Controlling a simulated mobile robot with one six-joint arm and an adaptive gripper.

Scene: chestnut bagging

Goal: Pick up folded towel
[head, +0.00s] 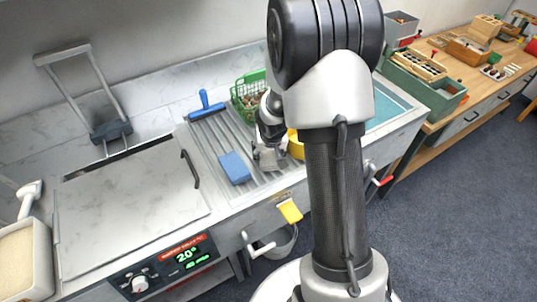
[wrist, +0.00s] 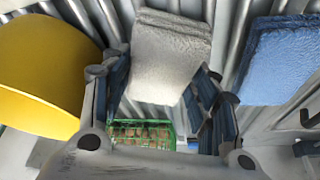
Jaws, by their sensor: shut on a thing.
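A folded grey-white towel (wrist: 168,50) sits between the two fingers of my gripper (wrist: 160,72) in the wrist view. The fingers are shut on its sides. In the head view my gripper (head: 267,158) is low over the ribbed metal drainboard, and the towel is hard to tell from the pale gripper there. A folded blue cloth (head: 235,168) lies on the drainboard just left of my gripper. It also shows at the right of the wrist view (wrist: 283,62), apart from the fingers.
A yellow bowl (wrist: 45,75) is close to my gripper. A green basket (head: 247,93) of brown chestnuts stands behind it. A blue-handled squeegee (head: 206,106) lies at the drainboard's back left. A metal-lidded unit (head: 130,205) is on the left. A yellow cloth (head: 290,211) hangs at the front edge.

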